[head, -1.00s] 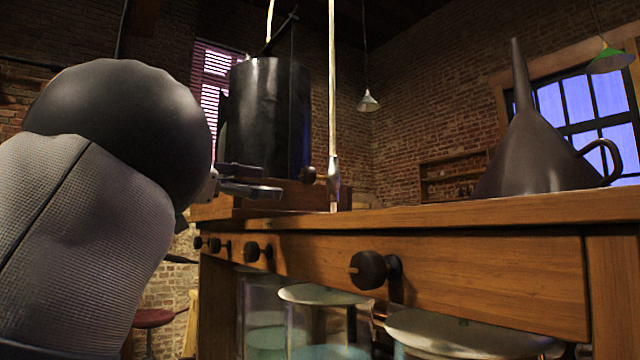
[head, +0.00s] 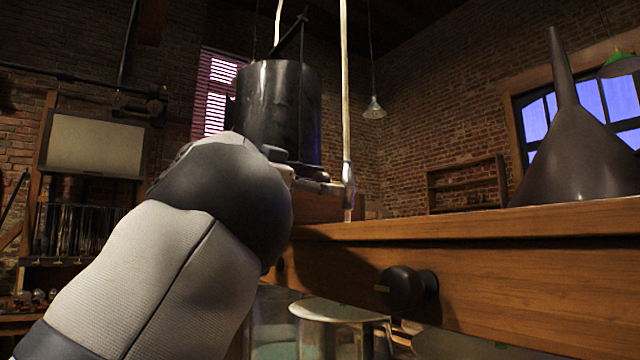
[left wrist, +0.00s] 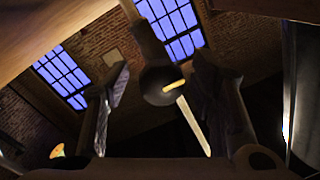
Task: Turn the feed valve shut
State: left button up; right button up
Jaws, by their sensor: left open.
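A round dark valve knob (left wrist: 158,88) with a yellow mark shows in the left wrist view, on a short dark stem. It lies between the two spread fingers of my left gripper (left wrist: 165,110), with visible space on both sides. In the head view, my left gripper (head: 318,181) is beside the base of a black cylindrical tank (head: 280,105), and my arm covers much of that area. My right gripper is not in view.
A wooden bench (head: 470,224) runs to the right, with a dark funnel (head: 570,160) on top. Another dark knob (head: 402,288) sticks out of its front. Glass jars (head: 335,312) stand below. A pale vertical rod (head: 344,80) hangs near my gripper.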

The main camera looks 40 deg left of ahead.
pick_arm(q)
jog(key=c, duration=1.2)
jog(key=shift+m, duration=0.3)
jog(key=m, duration=0.4)
jog(key=shift+a, duration=0.1)
jog(key=m, duration=0.4)
jog(key=shift+m+t, duration=0.3)
jog(key=m, duration=0.4)
jog(key=shift+r+m+h, duration=0.1)
jog(key=shift+m+h, duration=0.3)
jog(key=m, duration=0.4)
jog(key=shift+h, duration=0.3)
jog(key=shift+r+m, duration=0.1)
jog(key=shift+m, duration=0.4)
